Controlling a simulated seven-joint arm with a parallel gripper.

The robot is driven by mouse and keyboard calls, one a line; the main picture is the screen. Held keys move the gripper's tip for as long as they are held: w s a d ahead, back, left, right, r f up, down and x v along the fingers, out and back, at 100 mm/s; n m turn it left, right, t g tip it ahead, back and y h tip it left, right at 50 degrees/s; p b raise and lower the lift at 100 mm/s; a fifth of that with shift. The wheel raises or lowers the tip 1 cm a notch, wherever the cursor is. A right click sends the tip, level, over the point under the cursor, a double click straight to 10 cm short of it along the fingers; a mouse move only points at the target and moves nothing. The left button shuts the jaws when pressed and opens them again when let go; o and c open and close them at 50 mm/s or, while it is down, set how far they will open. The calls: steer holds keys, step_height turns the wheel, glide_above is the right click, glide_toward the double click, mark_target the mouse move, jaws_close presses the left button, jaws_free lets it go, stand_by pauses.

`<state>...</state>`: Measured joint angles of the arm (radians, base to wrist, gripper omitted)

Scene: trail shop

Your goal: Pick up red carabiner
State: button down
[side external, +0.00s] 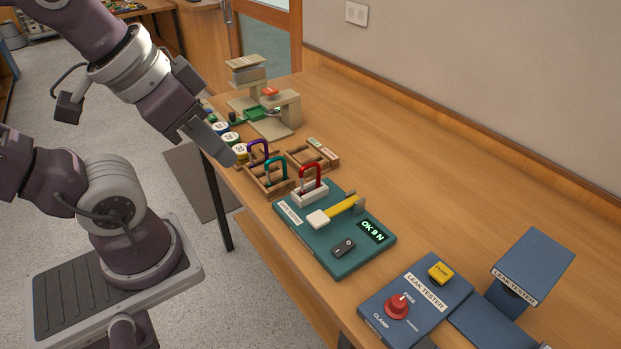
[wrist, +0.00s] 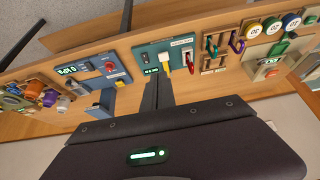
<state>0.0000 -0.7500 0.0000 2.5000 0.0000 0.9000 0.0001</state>
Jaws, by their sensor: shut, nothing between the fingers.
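The red carabiner (side external: 312,178) stands upright in a white holder (side external: 309,194) on the teal tester board (side external: 318,255). In the wrist view the red carabiner (wrist: 187,62) shows small, beside the yellow lever (wrist: 166,62). My gripper (side external: 228,156) is shut and empty, left of the wooden rack in the side view and apart from the red carabiner. In the wrist view the dark fingers of my gripper (wrist: 157,80) are together, pointing toward the table.
A purple carabiner (side external: 259,148) and a teal carabiner (side external: 276,167) stand in a wooden rack (side external: 267,187) close by the red one. A wooden tray (side external: 312,158) lies behind. A blue leak tester (side external: 415,300) is at the front right. The table's back is clear.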

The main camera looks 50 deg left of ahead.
steer(key=c, duration=1.4)
jaws_free()
steer(key=g, duration=0.2)
glide_toward(311, 167)
steer(key=x, duration=0.2)
steer(key=a+x, duration=0.1)
steer(key=x, duration=0.2)
steer(key=shift+s+f, duration=0.2)
steer(key=shift+f, duration=0.1)
steer(key=x, duration=0.7)
steer(key=shift+w+d+f, duration=0.15)
steer(key=shift+w+d, duration=0.05)
steer(key=shift+w, duration=0.25)
steer(key=shift+c, duration=0.3)
